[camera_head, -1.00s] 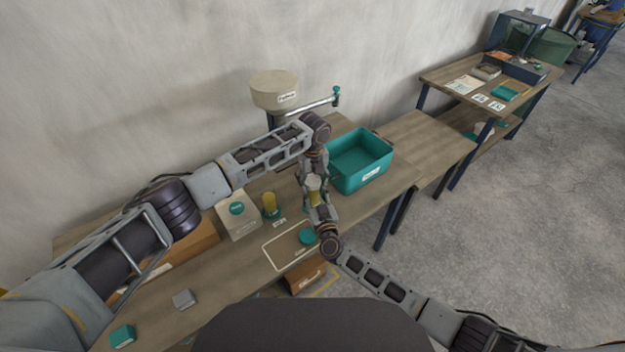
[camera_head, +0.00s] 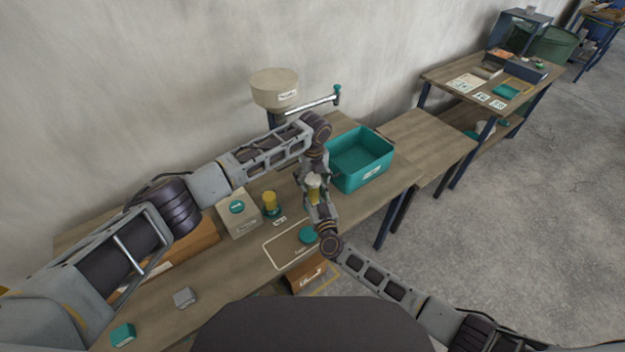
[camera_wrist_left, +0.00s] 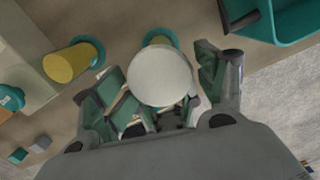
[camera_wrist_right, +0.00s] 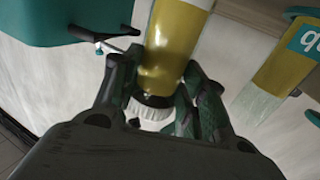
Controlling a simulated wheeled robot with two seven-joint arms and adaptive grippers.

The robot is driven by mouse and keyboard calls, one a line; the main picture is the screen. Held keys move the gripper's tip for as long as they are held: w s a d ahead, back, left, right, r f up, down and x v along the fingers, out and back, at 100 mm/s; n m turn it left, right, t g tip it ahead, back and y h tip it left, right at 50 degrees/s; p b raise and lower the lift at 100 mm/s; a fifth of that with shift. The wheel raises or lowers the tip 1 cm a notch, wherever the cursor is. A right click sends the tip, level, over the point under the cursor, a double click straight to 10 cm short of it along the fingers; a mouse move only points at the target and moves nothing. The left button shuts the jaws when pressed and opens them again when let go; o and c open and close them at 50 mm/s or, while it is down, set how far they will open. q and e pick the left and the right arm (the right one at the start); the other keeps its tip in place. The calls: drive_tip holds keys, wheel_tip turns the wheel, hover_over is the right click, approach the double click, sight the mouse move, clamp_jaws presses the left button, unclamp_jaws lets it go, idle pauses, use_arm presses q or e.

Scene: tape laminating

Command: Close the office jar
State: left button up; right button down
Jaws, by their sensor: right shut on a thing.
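The office jar (camera_head: 314,194) has a yellow body and a pale top, and is between my two grippers over the table. My right gripper (camera_head: 317,207) is shut on it from below right. The right wrist view shows the yellow body (camera_wrist_right: 175,45) and a white ribbed lid (camera_wrist_right: 150,110), with a dark band between them. My left gripper (camera_wrist_left: 165,75) comes from above, its fingers apart on either side of the round white lid (camera_wrist_left: 160,77). I cannot tell whether they touch it, or whether the lid is fully seated.
A second yellow jar (camera_head: 270,203) stands on a teal base beside a pale box (camera_head: 239,218). A teal disc (camera_head: 308,235) lies on the outlined mat. A teal bin (camera_head: 361,160) stands close behind to the right.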

use_arm(q)
drive_tip(key=shift+s+r, duration=0.1)
drive_tip(key=shift+r, duration=2)
drive_tip(key=shift+c, duration=0.4)
drive_tip(key=c, duration=1.2)
drive_tip(key=shift+f, duration=0.75)
